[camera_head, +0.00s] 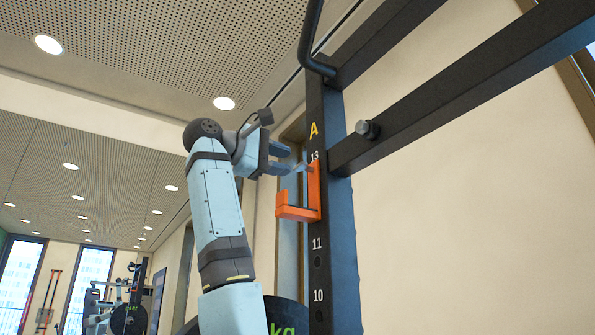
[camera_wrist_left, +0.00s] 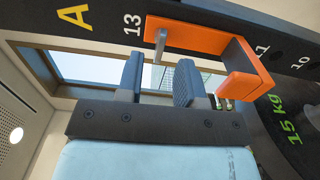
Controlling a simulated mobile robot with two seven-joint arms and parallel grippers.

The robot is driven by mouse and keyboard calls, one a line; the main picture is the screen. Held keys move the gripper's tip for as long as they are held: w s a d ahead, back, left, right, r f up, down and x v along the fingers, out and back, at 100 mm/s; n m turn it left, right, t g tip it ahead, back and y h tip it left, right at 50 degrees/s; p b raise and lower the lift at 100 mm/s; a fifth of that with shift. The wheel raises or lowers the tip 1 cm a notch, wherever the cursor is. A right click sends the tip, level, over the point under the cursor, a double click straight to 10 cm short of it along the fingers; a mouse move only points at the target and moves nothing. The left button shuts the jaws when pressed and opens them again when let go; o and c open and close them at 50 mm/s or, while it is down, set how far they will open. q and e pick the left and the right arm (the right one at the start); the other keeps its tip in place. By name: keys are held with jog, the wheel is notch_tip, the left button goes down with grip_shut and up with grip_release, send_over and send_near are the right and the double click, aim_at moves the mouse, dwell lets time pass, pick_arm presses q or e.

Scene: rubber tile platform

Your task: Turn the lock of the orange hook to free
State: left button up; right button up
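The orange hook (camera_head: 314,192) is mounted on the black upright just below the number 13, with its arm sticking out to the left at the bottom. It also shows in the wrist view (camera_wrist_left: 190,38). Its lock, a small grey lever (camera_head: 302,166), is at the hook's upper end; in the wrist view the lever (camera_wrist_left: 159,46) lines up with the gap between my fingers. My left gripper (camera_head: 285,159) is open, its fingertips beside the lever; it also shows in the wrist view (camera_wrist_left: 158,76). I see no finger clearly touching the lever. My right gripper is out of view.
The black upright (camera_head: 342,245) carries numbers and holes. A black beam (camera_head: 450,95) with a bolt and a bent bar (camera_head: 307,45) stick out above and right. A dark weight plate (camera_head: 285,312) is low behind my arm. Space left of the hook is free.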

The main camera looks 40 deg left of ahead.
pick_arm(q)
jog(key=b+v, duration=0.2)
jog(key=v, duration=0.6)
jog(key=shift+s, duration=0.35)
jog(key=shift+a, duration=0.1)
